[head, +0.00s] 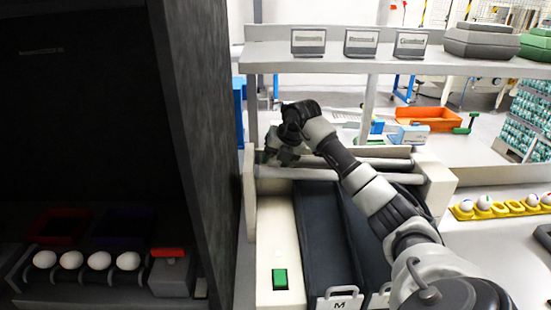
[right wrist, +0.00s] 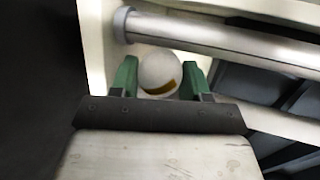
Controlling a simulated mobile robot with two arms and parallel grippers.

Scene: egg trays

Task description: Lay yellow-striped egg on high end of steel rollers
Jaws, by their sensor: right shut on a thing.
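The yellow-striped egg (right wrist: 157,70), white with a yellow band, shows in the right wrist view. My right gripper (right wrist: 158,78) is shut on it, with a green finger at each side. The steel rollers (right wrist: 225,42) run from just beyond the egg to the right. In the head view, the rollers (head: 385,164) lie across the back of the cream machine, and my right gripper (head: 274,154) is over their left end. The egg is not clear in the head view. I cannot tell whether the egg touches a roller. My left gripper is not in view.
A dark cabinet (head: 180,110) stands close on the left, with several white eggs (head: 99,260) low inside. A shelf (head: 390,60) spans above the rollers. A yellow egg holder (head: 515,209) with marked eggs is at right. Dark lanes (head: 325,235) run forward from the rollers.

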